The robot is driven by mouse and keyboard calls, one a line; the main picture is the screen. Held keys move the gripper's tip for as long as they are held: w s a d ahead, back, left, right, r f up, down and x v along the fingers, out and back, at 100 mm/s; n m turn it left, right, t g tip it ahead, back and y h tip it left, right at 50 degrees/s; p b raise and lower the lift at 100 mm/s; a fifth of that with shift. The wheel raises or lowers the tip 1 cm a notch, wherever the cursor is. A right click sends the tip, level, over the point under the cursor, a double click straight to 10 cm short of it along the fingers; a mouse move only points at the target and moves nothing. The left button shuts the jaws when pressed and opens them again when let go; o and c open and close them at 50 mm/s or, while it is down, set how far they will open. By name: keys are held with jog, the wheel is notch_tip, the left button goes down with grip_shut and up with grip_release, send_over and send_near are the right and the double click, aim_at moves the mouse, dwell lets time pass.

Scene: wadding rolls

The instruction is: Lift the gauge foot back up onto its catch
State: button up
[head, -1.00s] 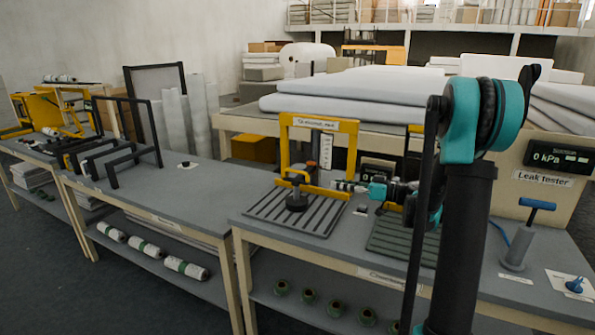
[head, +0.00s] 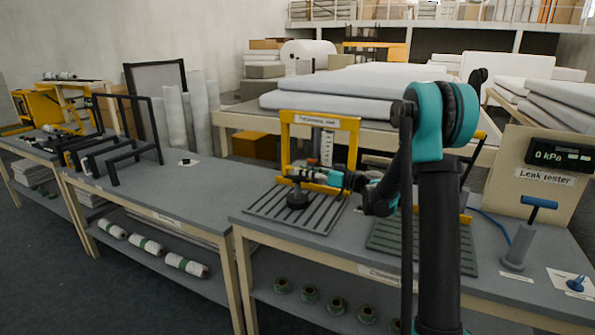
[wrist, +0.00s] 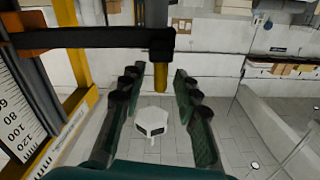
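The gauge is a yellow frame (head: 352,150) with a sign on top and an upright white scale (head: 326,150), which also shows at the left of the wrist view (wrist: 14,112). The dark round gauge foot (head: 297,199) is low, at or just above the slatted base plate (head: 270,212). My gripper (head: 294,173) is at the frame, just above the foot in the picture. In the wrist view its fingers (wrist: 158,95) are apart. A yellow peg (wrist: 160,76) under a dark bar (wrist: 90,40) shows between them; I see no contact. The catch cannot be made out.
A second slatted plate (head: 385,238) lies right of the gauge. A blue-handled pump (head: 520,235) and a leak tester (head: 558,155) stand at the right. Black racks (head: 125,150) stand on the left table. Free tabletop (head: 215,190) lies between racks and gauge.

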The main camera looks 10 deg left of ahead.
jog(key=shift+x, duration=1.55)
grip_shut()
